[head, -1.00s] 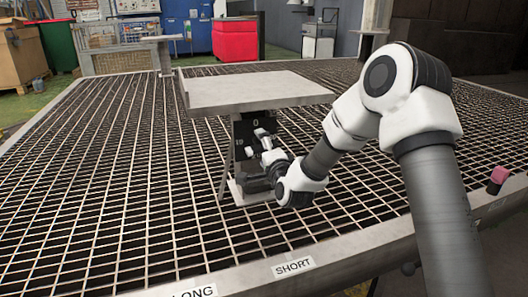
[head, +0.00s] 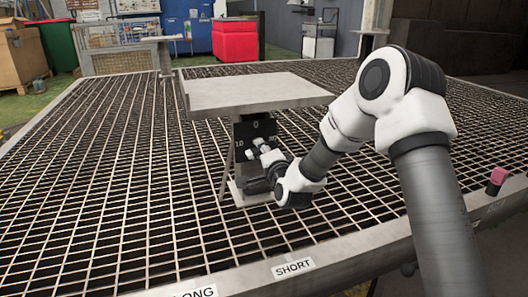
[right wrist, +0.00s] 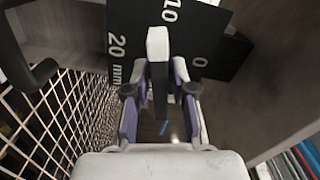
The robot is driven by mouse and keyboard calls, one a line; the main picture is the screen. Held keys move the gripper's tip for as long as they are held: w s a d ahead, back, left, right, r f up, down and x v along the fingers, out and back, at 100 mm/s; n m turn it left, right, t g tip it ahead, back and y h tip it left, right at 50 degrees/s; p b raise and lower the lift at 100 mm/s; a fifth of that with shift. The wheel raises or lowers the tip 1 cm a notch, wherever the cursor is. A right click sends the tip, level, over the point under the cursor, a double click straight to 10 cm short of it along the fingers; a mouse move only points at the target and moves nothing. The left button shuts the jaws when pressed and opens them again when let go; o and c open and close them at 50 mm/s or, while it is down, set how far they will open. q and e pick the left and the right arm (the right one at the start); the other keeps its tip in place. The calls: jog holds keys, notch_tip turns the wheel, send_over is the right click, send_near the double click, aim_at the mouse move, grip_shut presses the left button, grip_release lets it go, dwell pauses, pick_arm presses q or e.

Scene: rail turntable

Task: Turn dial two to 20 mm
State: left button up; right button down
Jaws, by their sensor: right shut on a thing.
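A black dial plate (head: 243,129) stands under a raised grey plate, with a 0 at its top and a 10 at its left. In the right wrist view the plate (right wrist: 122,22) reads 20 mm at left, 10 at top and 0 at right. A pale bar-shaped dial handle (right wrist: 158,48) points towards the 10. My right gripper (right wrist: 160,105) is shut on this handle, one finger on each side. In the head view my right gripper (head: 264,153) covers the lower right of the dial. My left gripper is not in view.
The raised grey plate (head: 250,90) overhangs the dial. A wide metal grating (head: 120,190) surrounds its stand. A small pink-topped piece (head: 499,175) is at the right edge.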

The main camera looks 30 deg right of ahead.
jog(key=n+p, duration=0.2)
jog(key=n, duration=0.2)
jog(key=shift+r, duration=0.1)
jog(key=shift+n+p, duration=1.2)
jog(key=shift+n, duration=0.5)
jog(key=shift+n+p, duration=1.3)
jog(key=shift+n, duration=0.6)
jog(key=shift+n+p, duration=1.35)
jog(key=shift+n, duration=0.55)
grip_release()
